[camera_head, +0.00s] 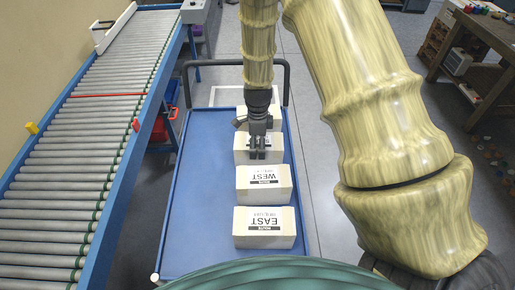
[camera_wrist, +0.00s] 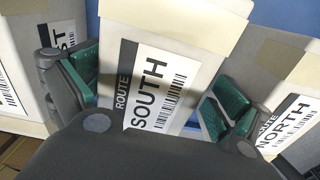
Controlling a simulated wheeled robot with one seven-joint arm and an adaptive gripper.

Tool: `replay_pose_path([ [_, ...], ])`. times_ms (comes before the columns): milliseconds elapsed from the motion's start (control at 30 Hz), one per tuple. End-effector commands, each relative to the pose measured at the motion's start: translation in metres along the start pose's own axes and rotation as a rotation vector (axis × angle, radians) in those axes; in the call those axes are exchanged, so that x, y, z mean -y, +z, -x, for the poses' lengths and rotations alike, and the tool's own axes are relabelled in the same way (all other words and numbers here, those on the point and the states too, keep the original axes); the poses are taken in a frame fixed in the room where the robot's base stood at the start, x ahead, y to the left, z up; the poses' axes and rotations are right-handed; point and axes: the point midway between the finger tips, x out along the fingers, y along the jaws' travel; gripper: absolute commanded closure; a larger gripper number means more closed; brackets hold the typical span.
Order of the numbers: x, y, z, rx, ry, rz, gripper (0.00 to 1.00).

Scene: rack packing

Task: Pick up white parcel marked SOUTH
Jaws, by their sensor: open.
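The white parcel marked SOUTH (camera_wrist: 152,90) fills the middle of the wrist view, its label facing up with a barcode. My gripper (camera_wrist: 155,88) is open, with one green-padded finger on either side of this parcel. A narrow gap shows by the fingers; contact cannot be told. In the head view my gripper (camera_head: 258,153) is over the third parcel (camera_head: 276,146) from the front on the blue cart (camera_head: 200,190), hiding part of its top and label.
A parcel marked WEST (camera_head: 263,190) and one marked EAST (camera_head: 264,236) stand nearer on the cart. A parcel marked NORTH (camera_wrist: 295,118) is close on the other side of SOUTH. The cart's left half is bare. A roller conveyor (camera_head: 75,155) runs along the left; a workbench (camera_head: 480,45) is far right.

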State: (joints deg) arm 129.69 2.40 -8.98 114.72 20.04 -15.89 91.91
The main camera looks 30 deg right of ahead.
Motion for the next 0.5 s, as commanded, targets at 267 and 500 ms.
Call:
replay_pose_path([
  [267, 0.0, 0.002, -0.026, -0.001, 0.003, 0.001, 0.0],
  [500, 0.001, 0.002, -0.034, -0.001, 0.003, 0.001, 0.0],
])
